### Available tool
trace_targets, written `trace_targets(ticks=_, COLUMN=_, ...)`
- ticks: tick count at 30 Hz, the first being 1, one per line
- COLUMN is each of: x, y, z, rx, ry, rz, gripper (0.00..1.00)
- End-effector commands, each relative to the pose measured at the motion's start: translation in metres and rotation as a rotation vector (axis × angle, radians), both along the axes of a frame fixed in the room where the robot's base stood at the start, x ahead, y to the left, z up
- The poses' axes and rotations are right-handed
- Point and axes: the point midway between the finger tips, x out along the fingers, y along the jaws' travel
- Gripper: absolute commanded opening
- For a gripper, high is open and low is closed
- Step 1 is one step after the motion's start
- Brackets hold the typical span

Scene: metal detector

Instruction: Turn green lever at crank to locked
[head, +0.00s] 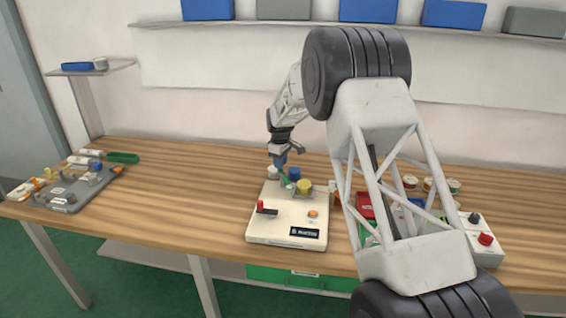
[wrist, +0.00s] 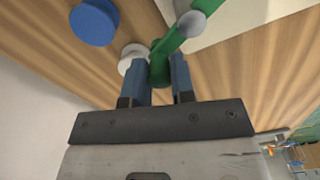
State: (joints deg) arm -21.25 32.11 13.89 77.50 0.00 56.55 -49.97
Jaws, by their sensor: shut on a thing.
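The green lever (wrist: 171,42) shows in the wrist view between the two blue fingers of my gripper (wrist: 160,72). The fingers are shut on its near end, and its arm runs up and right past a grey round knob (wrist: 192,24). In the head view my gripper (head: 280,161) reaches down to the back of a white panel box (head: 285,222). Only a small bit of green (head: 286,182) shows below the fingers there. The crank and any locked mark cannot be made out.
A blue knob (head: 294,174), yellow knob (head: 304,187) and red lever (head: 261,206) are close by. A grey tray of parts (head: 72,192) is at left. A box with a red button (head: 485,239) is at right. Bare wood lies left of the panel.

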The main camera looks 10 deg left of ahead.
Motion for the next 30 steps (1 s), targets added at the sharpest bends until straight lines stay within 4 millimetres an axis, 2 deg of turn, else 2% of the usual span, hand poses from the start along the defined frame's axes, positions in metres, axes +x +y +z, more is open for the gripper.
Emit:
trace_targets(ticks=18, x=-0.017, y=0.020, z=0.001, rx=0.001, ry=-0.002, rz=0.573, gripper=0.00)
trace_targets(ticks=30, x=-0.025, y=0.024, z=0.001, rx=0.001, ry=-0.002, rz=0.786, gripper=0.00)
